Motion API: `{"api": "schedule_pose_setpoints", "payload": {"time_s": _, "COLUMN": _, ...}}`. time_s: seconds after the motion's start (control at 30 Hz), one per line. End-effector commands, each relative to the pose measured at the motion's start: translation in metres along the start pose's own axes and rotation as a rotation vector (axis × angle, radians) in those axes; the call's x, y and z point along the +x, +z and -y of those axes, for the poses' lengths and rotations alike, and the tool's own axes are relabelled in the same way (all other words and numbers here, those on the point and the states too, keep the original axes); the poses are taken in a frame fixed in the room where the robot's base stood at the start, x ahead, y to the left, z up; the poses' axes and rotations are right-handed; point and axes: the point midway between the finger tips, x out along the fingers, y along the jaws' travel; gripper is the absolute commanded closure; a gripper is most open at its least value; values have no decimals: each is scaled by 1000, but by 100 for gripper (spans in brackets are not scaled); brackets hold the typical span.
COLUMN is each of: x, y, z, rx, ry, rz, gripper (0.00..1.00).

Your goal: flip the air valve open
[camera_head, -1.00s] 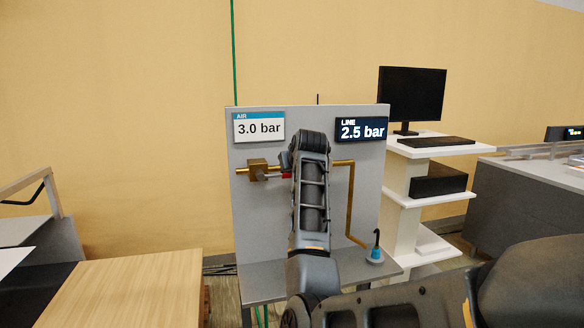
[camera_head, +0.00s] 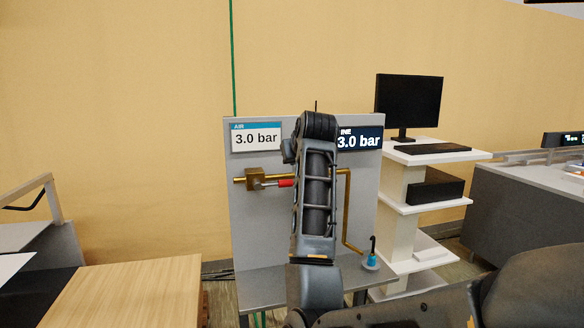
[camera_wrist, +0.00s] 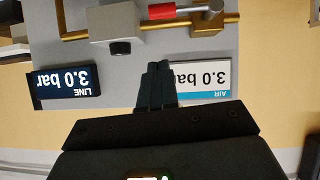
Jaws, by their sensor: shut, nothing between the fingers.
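The air valve is a brass block (camera_head: 256,178) on a brass pipe on the grey panel, left of my arm in the head view. Its red-gripped lever (camera_head: 286,183) points right, about level and along the pipe line. In the wrist view, which is upside down, the valve body (camera_wrist: 208,18) and red grip (camera_wrist: 161,11) are at the top. My gripper (camera_wrist: 157,66) is shut and empty, its fingertips in front of the panel and apart from the lever in the picture. In the head view my arm hides the fingers. The AIR sign (camera_head: 257,138) and LINE display (camera_head: 359,142) both read 3.0 bar.
A grey block with a black knob (camera_wrist: 120,47) is beside the lever in the wrist view. A blue-based hook piece (camera_head: 371,261) stands on the panel's shelf. A white stand with a monitor (camera_head: 409,105) is to the right, a wooden table (camera_head: 130,290) to the left.

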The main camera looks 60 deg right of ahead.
Motion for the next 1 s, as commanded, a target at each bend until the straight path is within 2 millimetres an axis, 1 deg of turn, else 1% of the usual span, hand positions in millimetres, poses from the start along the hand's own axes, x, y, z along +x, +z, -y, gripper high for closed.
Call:
{"api": "schedule_pose_setpoints", "payload": {"time_s": 0.03, "x": -7, "y": 0, "z": 0, "rx": 0, "ry": 0, "rz": -2, "gripper": 100}}
{"api": "schedule_pose_setpoints", "payload": {"time_s": 0.13, "x": -17, "y": 0, "z": -1, "rx": 0, "ry": 0, "rz": -1, "gripper": 100}}
{"api": "schedule_pose_setpoints", "payload": {"time_s": 0.3, "x": -24, "y": 0, "z": -1, "rx": 0, "ry": 0, "rz": 1, "gripper": 100}}
{"api": "schedule_pose_setpoints", "payload": {"time_s": 0.87, "x": -24, "y": 0, "z": -1, "rx": 0, "ry": 0, "rz": 0, "gripper": 100}}
{"api": "schedule_pose_setpoints", "payload": {"time_s": 0.93, "x": -24, "y": 1, "z": 0, "rx": -2, "ry": 0, "rz": 0, "gripper": 100}}
{"api": "schedule_pose_setpoints", "payload": {"time_s": 1.0, "x": -22, "y": 8, "z": 3, "rx": -12, "ry": 1, "rz": -2, "gripper": 100}}
